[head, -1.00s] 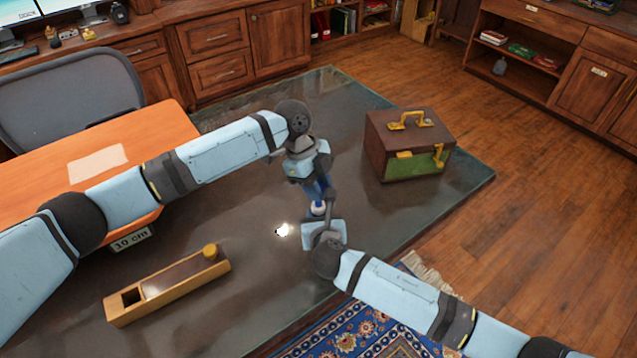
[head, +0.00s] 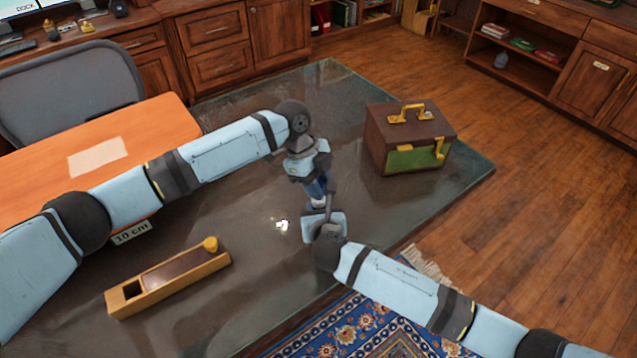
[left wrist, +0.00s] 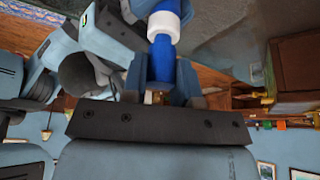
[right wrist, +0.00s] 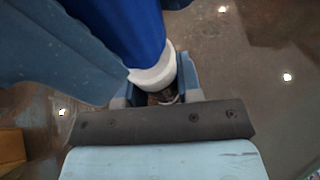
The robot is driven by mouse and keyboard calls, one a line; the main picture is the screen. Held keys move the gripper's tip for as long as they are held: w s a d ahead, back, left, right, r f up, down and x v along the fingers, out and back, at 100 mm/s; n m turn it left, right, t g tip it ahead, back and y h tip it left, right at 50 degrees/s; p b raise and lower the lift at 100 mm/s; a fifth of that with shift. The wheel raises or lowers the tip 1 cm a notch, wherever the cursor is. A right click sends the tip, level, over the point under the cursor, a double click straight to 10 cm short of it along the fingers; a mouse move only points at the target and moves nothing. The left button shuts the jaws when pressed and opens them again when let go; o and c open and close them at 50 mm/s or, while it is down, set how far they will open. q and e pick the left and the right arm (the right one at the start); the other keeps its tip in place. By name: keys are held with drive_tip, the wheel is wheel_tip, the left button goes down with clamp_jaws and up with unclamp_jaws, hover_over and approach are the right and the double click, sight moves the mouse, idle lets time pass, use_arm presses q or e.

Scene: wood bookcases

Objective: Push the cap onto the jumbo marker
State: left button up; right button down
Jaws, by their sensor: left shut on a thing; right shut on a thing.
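The blue jumbo marker (head: 319,188) is held between my grippers, above the dark glass-topped table. My left gripper (left wrist: 162,82) is shut on its blue barrel (left wrist: 163,58). A white band (left wrist: 162,26) sits beyond the barrel; it also shows in the right wrist view (right wrist: 155,75). My right gripper (right wrist: 158,92) is shut around the end past the white band. A blue end piece (left wrist: 169,6), seemingly the cap, shows there at the top edge of the left wrist view, mostly hidden by fingers. I see no clear gap between it and the white band, but the joint is partly covered.
A brown and green case (head: 410,142) with brass fittings stands to the right on the table (head: 250,205). A long wooden box (head: 170,278) with a yellow knob lies at front left. An orange desk (head: 150,140) and chair (head: 65,85) are at left.

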use_arm(q)
drive_tip(key=shift+f, duration=0.6)
drive_tip(key=o, duration=1)
drive_tip(key=v, duration=1.2)
drive_tip(key=shift+f, duration=0.1)
use_arm(e)
drive_tip(key=c, duration=0.7)
unclamp_jaws()
